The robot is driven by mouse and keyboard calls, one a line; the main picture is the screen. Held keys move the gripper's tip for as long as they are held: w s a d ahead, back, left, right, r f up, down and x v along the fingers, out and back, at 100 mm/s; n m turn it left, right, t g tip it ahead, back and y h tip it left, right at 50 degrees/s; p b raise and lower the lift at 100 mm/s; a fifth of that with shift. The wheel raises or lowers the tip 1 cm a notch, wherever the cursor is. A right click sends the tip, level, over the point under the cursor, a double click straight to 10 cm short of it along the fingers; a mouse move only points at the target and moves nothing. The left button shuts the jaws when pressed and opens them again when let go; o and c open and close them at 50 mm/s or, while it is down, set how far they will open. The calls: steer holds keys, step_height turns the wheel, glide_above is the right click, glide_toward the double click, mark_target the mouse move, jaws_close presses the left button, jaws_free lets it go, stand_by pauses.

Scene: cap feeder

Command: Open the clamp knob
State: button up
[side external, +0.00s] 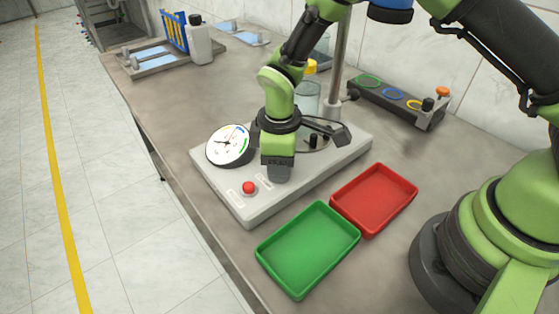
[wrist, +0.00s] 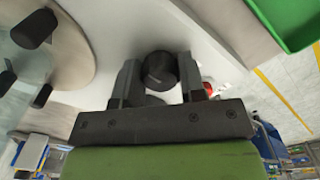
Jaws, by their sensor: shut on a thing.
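The clamp knob (wrist: 159,69) is a round black knob with a ridge across its top, on the light grey machine base (side external: 225,196). In the wrist view it sits between the two fingers of my gripper (wrist: 160,80), one on each side. My gripper is shut on the knob. The knob's exact turn angle is hard to read.
A white dial gauge (side external: 229,145) and red button (side external: 249,187) stand close to my gripper. A green tray (side external: 308,248) and red tray (side external: 374,198) lie in front. A round plate with black posts (side external: 312,141) and a metal column (side external: 340,60) stand behind.

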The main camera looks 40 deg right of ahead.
steer(key=shift+n, duration=0.8)
steer(key=o, duration=0.9)
step_height(320, 180, up, 10)
steer(key=shift+f, duration=0.1)
